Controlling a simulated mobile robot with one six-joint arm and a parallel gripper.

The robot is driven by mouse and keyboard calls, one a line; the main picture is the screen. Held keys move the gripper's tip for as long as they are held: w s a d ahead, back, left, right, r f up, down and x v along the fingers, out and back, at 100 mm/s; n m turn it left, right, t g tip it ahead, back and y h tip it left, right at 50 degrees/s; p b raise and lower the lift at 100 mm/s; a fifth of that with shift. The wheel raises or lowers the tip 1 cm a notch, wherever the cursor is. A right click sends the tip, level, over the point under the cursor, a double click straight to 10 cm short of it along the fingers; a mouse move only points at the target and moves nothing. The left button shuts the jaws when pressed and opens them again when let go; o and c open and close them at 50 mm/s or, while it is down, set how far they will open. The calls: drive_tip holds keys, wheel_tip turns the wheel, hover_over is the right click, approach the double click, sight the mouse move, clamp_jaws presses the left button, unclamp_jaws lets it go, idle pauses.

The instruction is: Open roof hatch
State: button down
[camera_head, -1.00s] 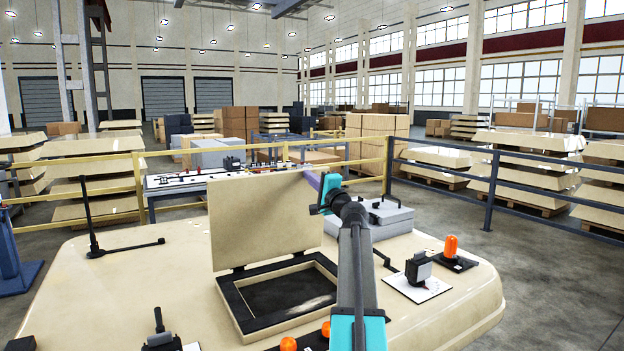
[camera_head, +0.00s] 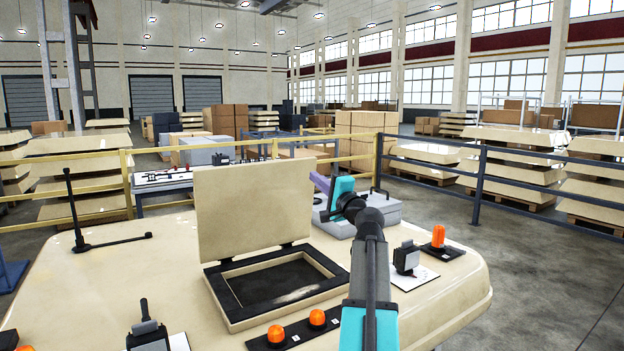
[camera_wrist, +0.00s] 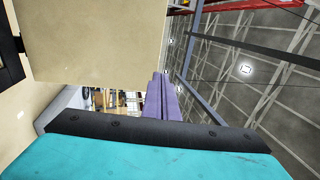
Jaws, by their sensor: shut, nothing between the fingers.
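The roof hatch lid (camera_head: 254,208) is a beige panel. It stands upright on the back edge of its black frame (camera_head: 222,291), and the opening in the frame is uncovered. My gripper (camera_head: 318,181) is at the right of the lid's right edge, with purple fingers. In the head view the fingers are small and partly behind my wrist. In the wrist view the purple fingers (camera_wrist: 161,97) are shut with nothing between them. The lid (camera_wrist: 95,40) fills the upper left there, beside the fingers; I cannot tell whether they touch.
The beige roof (camera_head: 110,290) carries orange lamps (camera_head: 276,334), a black lever (camera_head: 146,325), a switch (camera_head: 406,258) and a black antenna (camera_head: 77,215). A grey box (camera_head: 372,212) sits behind my arm. Yellow railings (camera_head: 128,180) and dark railings (camera_head: 478,180) stand beyond.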

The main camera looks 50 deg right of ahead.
drive_tip(key=shift+v, duration=1.05)
